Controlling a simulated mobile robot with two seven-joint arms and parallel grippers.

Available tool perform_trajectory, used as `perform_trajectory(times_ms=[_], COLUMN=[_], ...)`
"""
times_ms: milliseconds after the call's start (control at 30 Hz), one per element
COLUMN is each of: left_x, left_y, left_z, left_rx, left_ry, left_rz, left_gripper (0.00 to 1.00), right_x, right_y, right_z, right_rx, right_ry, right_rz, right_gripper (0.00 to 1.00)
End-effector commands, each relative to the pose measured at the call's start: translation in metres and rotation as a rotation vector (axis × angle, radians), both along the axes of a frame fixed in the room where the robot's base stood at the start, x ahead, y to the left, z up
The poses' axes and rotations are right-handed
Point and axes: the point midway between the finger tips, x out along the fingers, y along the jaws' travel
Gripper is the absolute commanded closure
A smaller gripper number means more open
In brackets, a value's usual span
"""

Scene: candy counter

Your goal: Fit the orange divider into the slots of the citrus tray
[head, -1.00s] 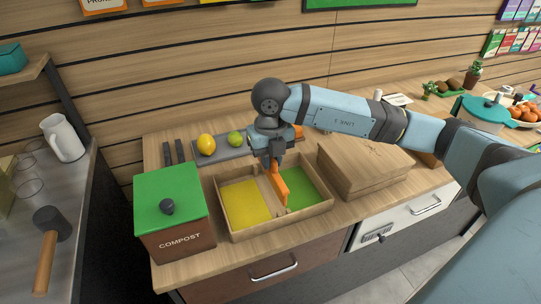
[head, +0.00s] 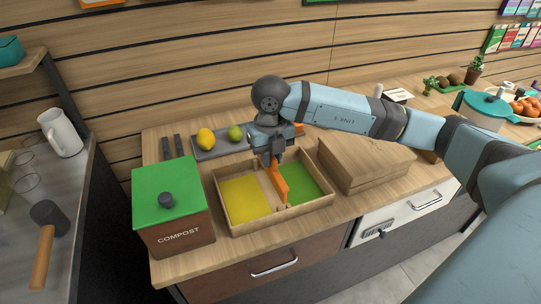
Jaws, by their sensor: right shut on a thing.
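The citrus tray (head: 237,230) is a shallow wooden box on the counter, with a yellow floor on the left and a green floor on the right. The orange divider (head: 279,184) stands on edge over the middle of the tray, running from back to front. My right gripper (head: 271,161) is shut on the divider near its far end and hides that end. The divider's near end is close to the tray's front wall. I cannot tell whether its edges sit in the slots. My left gripper is not in view.
A compost box (head: 178,240) with a green lid stands just left of the tray. A wooden box (head: 365,165) stands close on the right. Behind is a grey tray (head: 219,149) with a lemon (head: 206,138) and a lime (head: 235,133). Front counter edge is near.

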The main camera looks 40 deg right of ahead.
Motion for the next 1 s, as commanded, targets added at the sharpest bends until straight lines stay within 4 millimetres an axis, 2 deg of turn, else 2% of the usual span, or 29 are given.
perform_trajectory(times_ms=[567,1000], left_x=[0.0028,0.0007], left_y=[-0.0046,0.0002], left_z=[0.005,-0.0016], left_rx=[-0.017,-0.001], left_ry=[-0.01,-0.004], left_rz=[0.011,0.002], left_gripper=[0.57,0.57], right_x=[0.0001,0.0001], right_y=[-0.0002,-0.0002], right_z=[0.0005,-0.0002], right_rx=[0.0,0.0], right_ry=[-0.001,-0.001], right_rz=[0.0,0.0], right_gripper=[1.0,1.0])
